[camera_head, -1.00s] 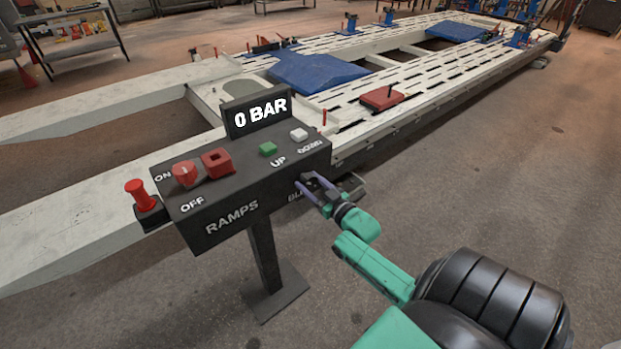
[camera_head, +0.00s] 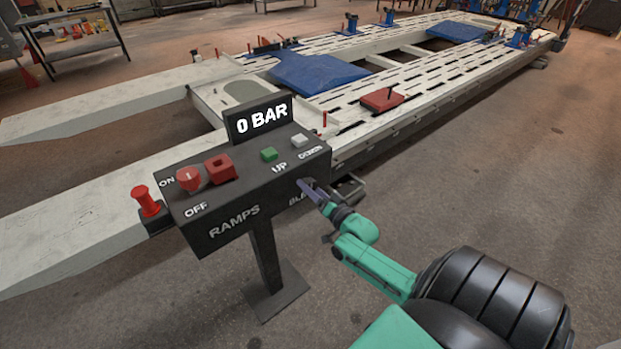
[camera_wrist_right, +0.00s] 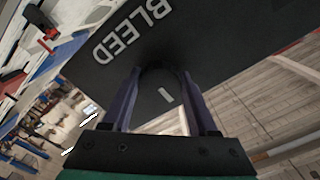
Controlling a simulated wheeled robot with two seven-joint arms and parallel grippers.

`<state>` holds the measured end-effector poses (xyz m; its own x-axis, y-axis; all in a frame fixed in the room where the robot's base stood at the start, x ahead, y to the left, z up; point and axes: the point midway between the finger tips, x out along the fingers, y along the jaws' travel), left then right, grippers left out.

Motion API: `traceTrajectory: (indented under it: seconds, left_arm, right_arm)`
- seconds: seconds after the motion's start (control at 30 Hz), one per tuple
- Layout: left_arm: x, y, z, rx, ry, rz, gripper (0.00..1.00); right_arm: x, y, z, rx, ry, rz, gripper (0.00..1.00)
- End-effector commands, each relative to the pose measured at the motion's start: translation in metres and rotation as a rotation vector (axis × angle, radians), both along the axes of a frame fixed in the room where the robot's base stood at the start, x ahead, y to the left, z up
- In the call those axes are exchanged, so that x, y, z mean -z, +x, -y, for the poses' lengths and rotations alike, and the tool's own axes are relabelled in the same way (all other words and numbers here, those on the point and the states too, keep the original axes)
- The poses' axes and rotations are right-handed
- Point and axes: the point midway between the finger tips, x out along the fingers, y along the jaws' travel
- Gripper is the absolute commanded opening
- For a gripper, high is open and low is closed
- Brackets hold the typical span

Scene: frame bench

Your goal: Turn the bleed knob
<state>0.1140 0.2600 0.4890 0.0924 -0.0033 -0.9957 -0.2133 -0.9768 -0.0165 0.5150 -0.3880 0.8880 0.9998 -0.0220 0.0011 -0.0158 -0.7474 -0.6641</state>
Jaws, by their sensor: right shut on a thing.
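The bleed knob (camera_wrist_right: 160,88) is dark and round with a white pointer line, below the BLEED lettering in the right wrist view. My right gripper (camera_wrist_right: 161,76) has one finger on each side of the knob and is shut on it. In the head view my right gripper (camera_head: 305,186) is at the right end of the front face of the black control box (camera_head: 250,205). There the fingers hide the knob and part of its label. The display (camera_head: 262,117) on the box reads 0 BAR. My left gripper is not in view.
The box top carries a red ON/OFF rotary knob (camera_head: 188,179), a red square part (camera_head: 220,168), a green UP button (camera_head: 269,154) and a white DOWN button (camera_head: 299,141). A red plunger (camera_head: 147,203) stands at its left. The long white frame bench (camera_head: 440,80) lies behind.

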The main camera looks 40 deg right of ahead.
Motion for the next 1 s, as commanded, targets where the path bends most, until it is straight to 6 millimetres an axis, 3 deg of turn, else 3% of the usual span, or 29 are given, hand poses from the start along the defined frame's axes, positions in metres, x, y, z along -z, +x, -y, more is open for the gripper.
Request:
traceTrajectory:
  seconds: [0.67, 0.7, 0.77, 1.0]
  left_arm:
    - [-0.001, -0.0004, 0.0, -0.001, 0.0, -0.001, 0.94]
    - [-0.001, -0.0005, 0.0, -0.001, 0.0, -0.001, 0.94]
    - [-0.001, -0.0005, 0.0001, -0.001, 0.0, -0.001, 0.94]
    - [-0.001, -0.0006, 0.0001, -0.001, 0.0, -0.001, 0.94]
  right_arm:
    - [0.0025, -0.0008, -0.0011, -0.001, 0.079, -0.004, 0.04]
    - [0.0026, -0.0008, -0.0012, -0.001, 0.079, -0.004, 0.67]
    - [0.0024, -0.0008, -0.0011, -0.001, 0.078, -0.004, 0.89]
    - [0.001, -0.0003, -0.0006, -0.001, 0.076, 0.0, 0.89]
